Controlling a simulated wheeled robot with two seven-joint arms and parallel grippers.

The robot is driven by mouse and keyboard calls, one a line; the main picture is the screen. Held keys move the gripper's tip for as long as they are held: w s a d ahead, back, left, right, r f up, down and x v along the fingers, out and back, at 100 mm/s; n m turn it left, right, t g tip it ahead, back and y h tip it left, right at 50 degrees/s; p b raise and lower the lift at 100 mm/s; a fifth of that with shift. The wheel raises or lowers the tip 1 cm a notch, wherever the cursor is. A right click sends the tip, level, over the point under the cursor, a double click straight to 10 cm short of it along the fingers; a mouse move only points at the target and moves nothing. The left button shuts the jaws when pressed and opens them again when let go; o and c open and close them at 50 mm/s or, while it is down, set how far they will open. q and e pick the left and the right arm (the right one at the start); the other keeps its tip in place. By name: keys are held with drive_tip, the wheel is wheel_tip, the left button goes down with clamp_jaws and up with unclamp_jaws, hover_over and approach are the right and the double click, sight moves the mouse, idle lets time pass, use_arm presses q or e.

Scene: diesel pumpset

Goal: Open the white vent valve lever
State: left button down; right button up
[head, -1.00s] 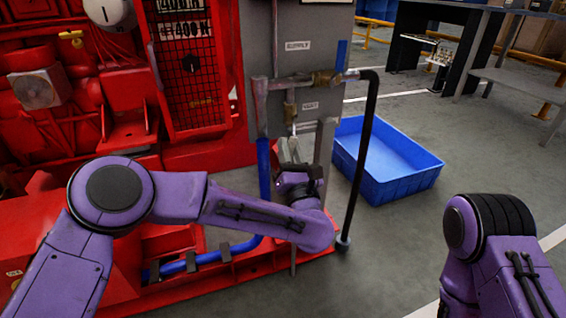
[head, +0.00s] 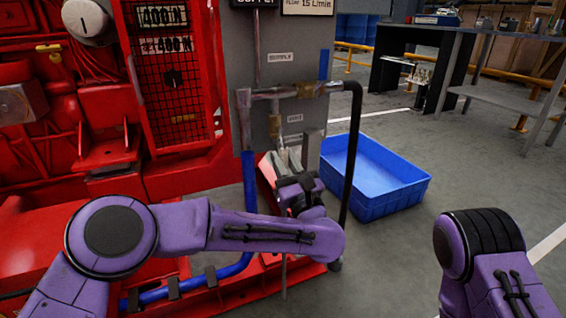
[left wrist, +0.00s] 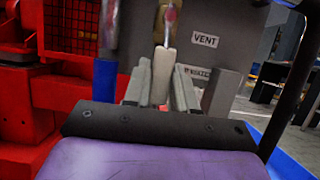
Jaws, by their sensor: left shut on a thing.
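The white vent valve lever (left wrist: 164,62) hangs down in front of the grey panel in the left wrist view, beside the VENT label (left wrist: 204,40). My left gripper (left wrist: 161,78) has one finger on each side of the lever's lower part and is shut on it. In the head view my left gripper (head: 286,160) reaches up to the lever (head: 281,143) below the brass vent valve (head: 275,118). The fingers partly hide the lever's lower end. My right gripper is out of view; only part of my right arm shows.
A horizontal pipe with a brass valve (head: 307,90) crosses the grey panel (head: 300,30). A black hose (head: 352,150) hangs at its right, near a blue bin (head: 385,197) on the floor. The red pumpset (head: 80,150) fills the left. A blue pipe (head: 249,190) stands left of my gripper.

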use_arm(q)
drive_tip(key=c, duration=1)
unclamp_jaws()
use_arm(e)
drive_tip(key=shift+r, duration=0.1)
use_arm(q)
drive_tip(key=p+v, duration=0.1)
drive_tip(key=v, duration=0.1)
drive_tip(key=p+v, duration=0.1)
drive_tip(key=v, duration=0.1)
drive_tip(key=shift+s+d+r, duration=0.1)
drive_tip(key=shift+s+d, duration=0.2)
drive_tip(key=shift+s, duration=0.1)
drive_tip(key=p, duration=0.1)
approach(286, 160)
drive_tip(key=shift+s+a+f, duration=0.1)
drive_tip(key=shift+s+f, duration=0.05)
drive_tip(key=shift+f, duration=0.2)
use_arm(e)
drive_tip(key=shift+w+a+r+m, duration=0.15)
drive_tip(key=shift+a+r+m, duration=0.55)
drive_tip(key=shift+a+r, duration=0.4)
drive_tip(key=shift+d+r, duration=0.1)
